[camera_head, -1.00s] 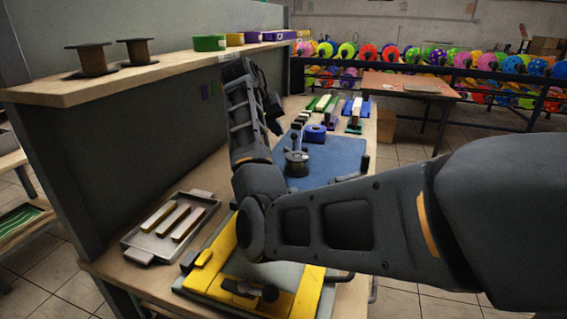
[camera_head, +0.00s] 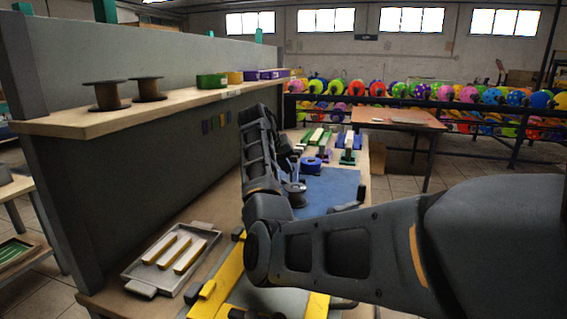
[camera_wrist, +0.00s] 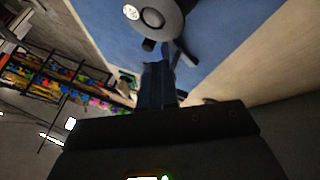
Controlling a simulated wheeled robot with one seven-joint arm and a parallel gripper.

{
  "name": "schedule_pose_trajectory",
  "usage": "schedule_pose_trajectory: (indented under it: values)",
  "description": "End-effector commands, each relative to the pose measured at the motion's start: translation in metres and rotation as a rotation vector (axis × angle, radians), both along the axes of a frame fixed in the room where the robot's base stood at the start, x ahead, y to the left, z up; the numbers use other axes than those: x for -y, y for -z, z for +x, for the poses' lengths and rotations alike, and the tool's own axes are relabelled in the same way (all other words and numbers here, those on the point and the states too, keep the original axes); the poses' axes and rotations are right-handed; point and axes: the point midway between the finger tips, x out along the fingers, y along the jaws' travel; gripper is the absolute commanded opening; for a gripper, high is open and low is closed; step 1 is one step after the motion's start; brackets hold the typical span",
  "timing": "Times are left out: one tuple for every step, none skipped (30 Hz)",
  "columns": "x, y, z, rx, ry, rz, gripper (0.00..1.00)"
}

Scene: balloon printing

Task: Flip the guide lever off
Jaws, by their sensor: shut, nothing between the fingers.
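A grey round-topped spool-like part (camera_head: 294,192) stands on the blue board (camera_head: 330,190) in the head view. Its round top (camera_wrist: 155,14) shows at the top of the wrist view, with a dark lever-like bar (camera_wrist: 182,48) beside it. A dark handle (camera_head: 348,198) sits at the board's right edge. I cannot tell which of these is the guide lever. My gripper (camera_wrist: 158,70) is shut and empty, its fingertips near the dark bar; contact cannot be told. In the head view my arm hides part of the area.
A grey tray (camera_head: 205,240) with pale yellow bars and a yellow frame (camera_head: 222,280) lie nearer on the bench. A blue tape ring (camera_head: 311,165) is behind the spool. A shelf (camera_head: 180,100) with reels runs along the left wall.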

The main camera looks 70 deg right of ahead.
Motion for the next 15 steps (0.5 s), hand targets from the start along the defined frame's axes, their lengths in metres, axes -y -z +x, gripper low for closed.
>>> schedule_pose_trajectory:
  values:
    - [0.005, 0.008, -0.003, -0.002, 0.0, 0.004, 0.0]
    - [0.008, 0.012, -0.003, -0.002, 0.0, 0.003, 0.0]
    - [0.012, 0.018, -0.005, -0.003, -0.001, 0.004, 0.0]
    - [0.015, 0.021, -0.006, -0.001, -0.001, 0.003, 0.0]
    - [0.017, 0.025, -0.007, -0.001, -0.001, 0.003, 0.0]
    - [0.02, 0.03, -0.008, -0.001, 0.0, 0.004, 0.0]
    - [0.023, 0.032, -0.009, -0.001, 0.0, 0.003, 0.0]
    - [0.025, 0.035, -0.009, -0.001, 0.0, 0.003, 0.0]
    - [0.027, 0.038, -0.01, -0.001, 0.0, 0.003, 0.0]
    - [0.028, 0.04, -0.01, 0.0, 0.0, 0.002, 0.0]
    - [0.029, 0.042, -0.01, 0.0, -0.001, 0.002, 0.0]
    - [0.031, 0.044, -0.011, 0.0, -0.001, 0.002, 0.0]
    - [0.031, 0.045, -0.011, 0.0, -0.001, 0.002, 0.0]
    - [0.032, 0.046, -0.011, 0.0, -0.001, 0.002, 0.0]
    - [0.032, 0.047, -0.011, 0.0, -0.001, 0.002, 0.0]
